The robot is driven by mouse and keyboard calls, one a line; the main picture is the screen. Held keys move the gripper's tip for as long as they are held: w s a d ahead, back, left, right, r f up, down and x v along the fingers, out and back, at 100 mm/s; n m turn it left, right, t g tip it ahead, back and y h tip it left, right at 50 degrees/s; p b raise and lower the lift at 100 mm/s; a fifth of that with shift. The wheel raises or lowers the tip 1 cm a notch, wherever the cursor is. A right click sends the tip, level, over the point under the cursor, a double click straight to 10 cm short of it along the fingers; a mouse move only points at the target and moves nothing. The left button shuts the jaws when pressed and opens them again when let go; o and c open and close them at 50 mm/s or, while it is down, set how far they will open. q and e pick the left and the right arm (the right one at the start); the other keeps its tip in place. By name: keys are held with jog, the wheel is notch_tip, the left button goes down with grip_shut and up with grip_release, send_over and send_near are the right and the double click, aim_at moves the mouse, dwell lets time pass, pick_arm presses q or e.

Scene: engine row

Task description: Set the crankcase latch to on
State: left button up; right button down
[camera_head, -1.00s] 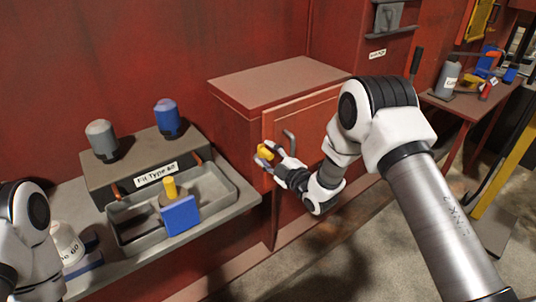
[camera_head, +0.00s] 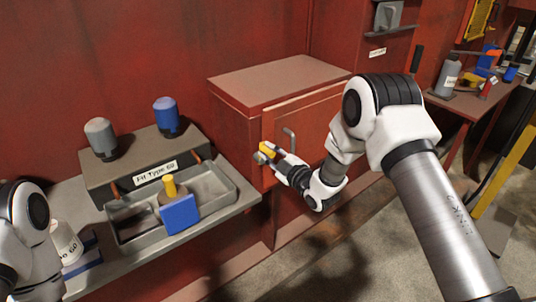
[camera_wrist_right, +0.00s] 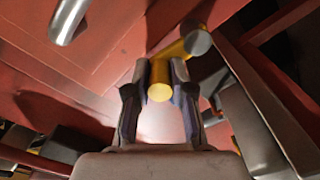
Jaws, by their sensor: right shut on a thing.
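The crankcase latch (camera_head: 266,149) is a small yellow handle on a round grey pivot at the left edge of the red cabinet door. In the right wrist view the yellow handle (camera_wrist_right: 160,86) runs from the grey pivot down between my fingers. My right gripper (camera_head: 275,155) is shut on the handle, with a finger on each side of it. The fingers partly cover the handle in the head view. Any on or off marking is too small to see. Only links of my left arm show at the left edge; its gripper is out of view.
A grey bent door handle (camera_head: 289,139) stands close to my right gripper. Left of the cabinet (camera_head: 280,80), a shelf holds a grey tray (camera_head: 225,178) with a blue block and yellow peg. A side table (camera_head: 455,106) with bottles and tools is at the right.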

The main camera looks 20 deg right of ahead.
jog(key=m, duration=0.1)
jog(key=d+m+b, duration=0.1)
jog(key=m, duration=0.1)
jog(key=f+m, duration=0.1)
jog(key=shift+w+d, duration=0.25)
jog(key=shift+d, duration=0.05)
jog(key=shift+w+d+f+m+b, duration=0.15)
jog(key=shift+d+f+m+b, duration=0.35)
jog(key=shift+m, duration=1.55)
jog(key=shift+w+d+f+m+b, duration=0.2)
jog(key=shift+f+m+b, duration=0.6)
jog(key=shift+m, duration=1.3)
jog(key=shift+w+d+f+m+b, duration=0.1)
jog(key=shift+d+f+m+b, duration=0.5)
jog(key=shift+m, duration=1.45)
jog(key=shift+a, duration=0.2)
jog(key=c, duration=1)
grip_release()
jog(key=shift+r, duration=0.1)
jog(key=shift+s, duration=0.15)
